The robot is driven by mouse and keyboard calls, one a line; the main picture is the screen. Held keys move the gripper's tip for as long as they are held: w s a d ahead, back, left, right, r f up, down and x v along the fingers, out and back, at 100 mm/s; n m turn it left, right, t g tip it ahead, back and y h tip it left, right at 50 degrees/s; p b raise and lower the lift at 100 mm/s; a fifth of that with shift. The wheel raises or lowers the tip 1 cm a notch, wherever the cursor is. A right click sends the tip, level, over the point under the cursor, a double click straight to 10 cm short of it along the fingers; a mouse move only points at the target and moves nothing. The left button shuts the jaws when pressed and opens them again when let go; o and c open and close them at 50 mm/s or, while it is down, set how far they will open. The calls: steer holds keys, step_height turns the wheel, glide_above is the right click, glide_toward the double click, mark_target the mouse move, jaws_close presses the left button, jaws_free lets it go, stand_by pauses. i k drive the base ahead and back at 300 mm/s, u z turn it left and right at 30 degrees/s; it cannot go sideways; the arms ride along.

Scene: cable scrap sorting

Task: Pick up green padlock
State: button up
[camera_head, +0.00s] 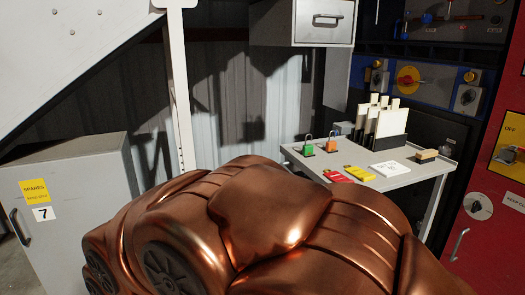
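The green padlock (308,150) has a metal shackle and stands near the left rear edge of a grey table (408,181) in the head view. An orange padlock (331,147) stands just to its right, a small gap apart. The green padlock is in plain sight, with nothing over it. My gripper is not in view, so its place and whether it is open or shut do not show.
Red (335,177) and yellow (359,174) pieces lie in front of the padlocks, beside a white card (389,169). A black card holder (391,148) and a brush-like block (427,155) stand behind. A large copper-coloured form hides the lower middle. A grey cabinet (80,190) stands left.

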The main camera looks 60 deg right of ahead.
mark_target(307, 150)
steer(key=u, duration=0.15)
steer(key=i, duration=1.05)
steer(key=z, duration=1.4)
